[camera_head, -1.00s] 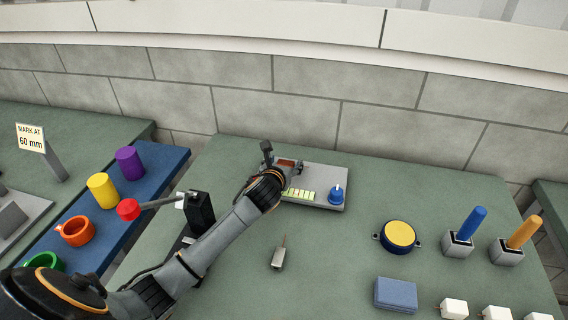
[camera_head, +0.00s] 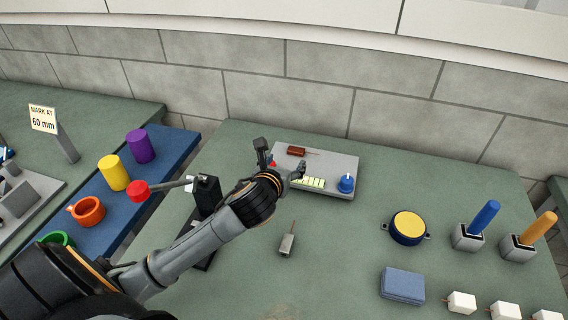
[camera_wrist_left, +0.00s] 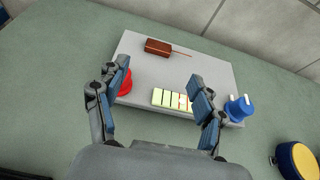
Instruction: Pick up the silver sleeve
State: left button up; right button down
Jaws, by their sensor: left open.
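A small silver-grey piece with a thin pin (camera_head: 287,244) lies on the green bench; it looks most like the silver sleeve, but I cannot be sure. My left gripper (camera_head: 281,161) is open and empty over the left part of a grey panel, beyond the silver piece. In the left wrist view its two fingers (camera_wrist_left: 159,80) are spread above the panel, with nothing between them. The silver piece does not show in that view. My right gripper is not in view.
The grey panel (camera_head: 335,185) carries a brown block (camera_head: 297,151), a red button (camera_wrist_left: 125,84), pale bars (camera_wrist_left: 171,99) and a blue knob (camera_head: 346,183). A yellow-topped round case (camera_head: 408,227) and a blue box (camera_head: 402,285) stand right. Bench around the silver piece is clear.

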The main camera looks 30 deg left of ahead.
aim_at(286, 246)
jog(key=k+l+u, duration=0.15)
jog(key=k, duration=0.25)
jog(key=k+u, duration=0.1)
jog(key=u, duration=0.15)
jog(key=i+u, duration=0.5)
jog(key=k+l, duration=0.2)
jog(key=k, duration=0.3)
jog(key=k+l, duration=0.2)
jog(key=k, duration=0.25)
jog(key=k+l, duration=0.25)
jog(key=k, duration=0.25)
